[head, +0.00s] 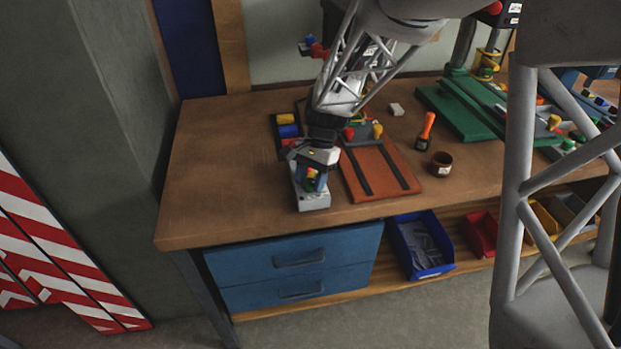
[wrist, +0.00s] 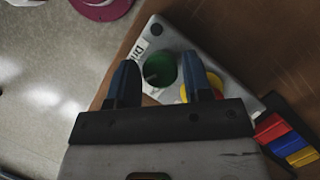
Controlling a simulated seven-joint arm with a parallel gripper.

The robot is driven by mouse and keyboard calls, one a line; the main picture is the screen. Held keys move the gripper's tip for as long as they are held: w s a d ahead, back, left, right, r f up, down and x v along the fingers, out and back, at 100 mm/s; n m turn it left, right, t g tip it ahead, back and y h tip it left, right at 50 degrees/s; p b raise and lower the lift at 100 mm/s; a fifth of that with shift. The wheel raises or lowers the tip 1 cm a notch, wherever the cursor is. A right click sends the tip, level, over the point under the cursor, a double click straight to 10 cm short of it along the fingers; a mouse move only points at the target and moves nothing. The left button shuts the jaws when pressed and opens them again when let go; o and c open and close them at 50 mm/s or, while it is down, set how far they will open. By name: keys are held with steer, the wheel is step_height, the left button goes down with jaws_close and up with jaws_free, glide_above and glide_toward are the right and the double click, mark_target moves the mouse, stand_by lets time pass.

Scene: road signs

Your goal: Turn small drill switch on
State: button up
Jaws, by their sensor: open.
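A small grey switch box (head: 314,203) stands near the front edge of the workbench, below my gripper (head: 314,178). In the wrist view the box (wrist: 172,36) has a green round button (wrist: 160,68) and a yellow part (wrist: 183,92) beside it. A white label on the box is partly readable as "Dri". My gripper (wrist: 158,66) is open, with its two dark fingers on either side of the green button. I cannot tell whether the fingertips touch the box.
An orange board (head: 378,168) with dark strips lies just right of the box. A dark tray with yellow, blue and red blocks (head: 288,131) is behind it. A brown cup (head: 441,163) and an orange-handled tool (head: 427,128) stand further right. The bench's left side (head: 220,170) is clear.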

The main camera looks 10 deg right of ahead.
steer(key=shift+c, duration=0.2)
steer(key=c, duration=0.6)
steer(key=shift+n, duration=0.4)
steer(key=n+h, duration=0.1)
steer(key=n, duration=0.1)
steer(key=n+g+h, duration=0.1)
steer(key=n, duration=0.2)
steer(key=shift+w+a+r, duration=0.1)
steer(key=n+h, duration=0.2)
steer(key=n, duration=0.4)
steer(key=shift+a, duration=0.1)
steer(key=o, duration=0.6)
steer(key=shift+o, duration=0.2)
